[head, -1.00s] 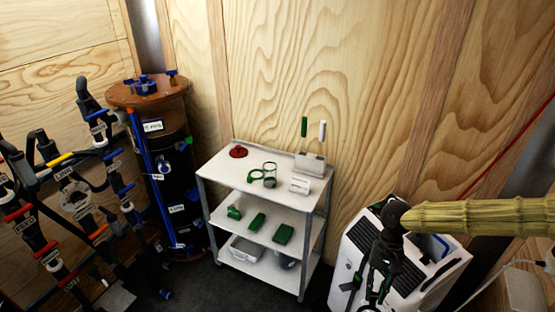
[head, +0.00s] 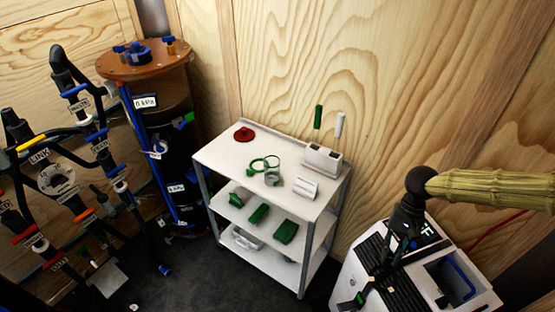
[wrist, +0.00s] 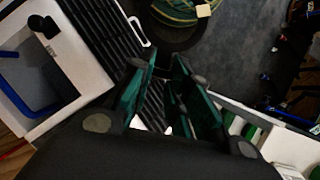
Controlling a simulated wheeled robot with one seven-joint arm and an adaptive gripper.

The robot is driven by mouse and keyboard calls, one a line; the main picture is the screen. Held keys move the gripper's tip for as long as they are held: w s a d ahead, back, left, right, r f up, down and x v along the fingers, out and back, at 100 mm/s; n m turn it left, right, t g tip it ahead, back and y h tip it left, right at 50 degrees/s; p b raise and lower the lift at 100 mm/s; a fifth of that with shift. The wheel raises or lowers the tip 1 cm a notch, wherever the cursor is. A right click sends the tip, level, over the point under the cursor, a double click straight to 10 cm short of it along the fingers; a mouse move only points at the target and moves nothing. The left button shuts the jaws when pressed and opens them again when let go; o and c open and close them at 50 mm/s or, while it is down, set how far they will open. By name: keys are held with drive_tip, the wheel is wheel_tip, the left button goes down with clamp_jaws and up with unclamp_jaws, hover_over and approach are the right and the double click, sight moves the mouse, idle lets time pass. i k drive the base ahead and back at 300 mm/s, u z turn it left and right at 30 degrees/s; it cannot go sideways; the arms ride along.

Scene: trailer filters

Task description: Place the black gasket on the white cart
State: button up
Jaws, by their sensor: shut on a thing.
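The white cart (head: 222,152) stands against the wooden wall in the middle of the head view. It has a top and two lower shelves. My gripper (head: 359,299) hangs low at the right in the head view, in front of the white machine and right of the cart. Its dark green-padded fingers also show in the wrist view (wrist: 162,68). A dark curved band, seemingly the black gasket (wrist: 178,39), shows at the fingertips. The gripper is shut on it, though the exact contact is hard to see. Part of the cart shows at the wrist view's lower right.
The cart top carries a red disc (head: 244,134), green and grey rings (head: 271,177), a white block (head: 305,187) and a holder (head: 322,158). Green blocks (head: 258,214) lie on the middle shelf. A white machine (head: 345,282) stands right, a dark cylinder (head: 172,150) left.

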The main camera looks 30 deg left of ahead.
sight(230, 153)
drive_tip(key=u, duration=1.2)
